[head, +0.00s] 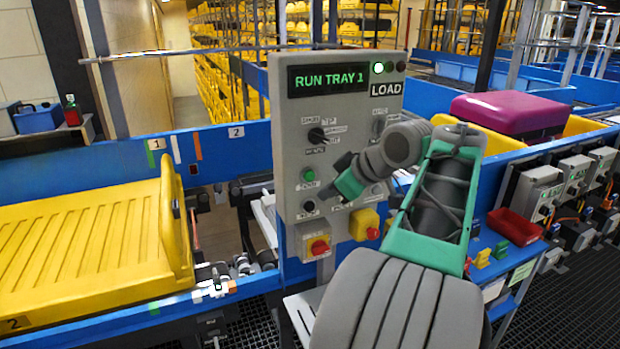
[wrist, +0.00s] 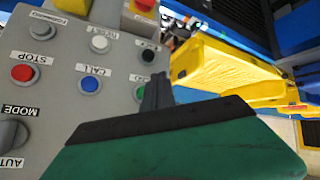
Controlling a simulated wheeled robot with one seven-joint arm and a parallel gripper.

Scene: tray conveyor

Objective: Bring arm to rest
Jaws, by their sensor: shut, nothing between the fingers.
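My gripper (head: 329,192) is at the front of a grey control panel (head: 290,130), near its lower buttons. In the wrist view my gripper's dark fingers (wrist: 156,92) are together with nothing between them. They partly cover a green button (wrist: 143,90); I cannot tell whether they touch it. My arm hides the panel's lower right in the head view.
A yellow tray (head: 85,240) sits on the conveyor at left. A purple case (head: 515,112) lies in a yellow tray at right. A red bin (head: 514,228) stands on a blue side shelf.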

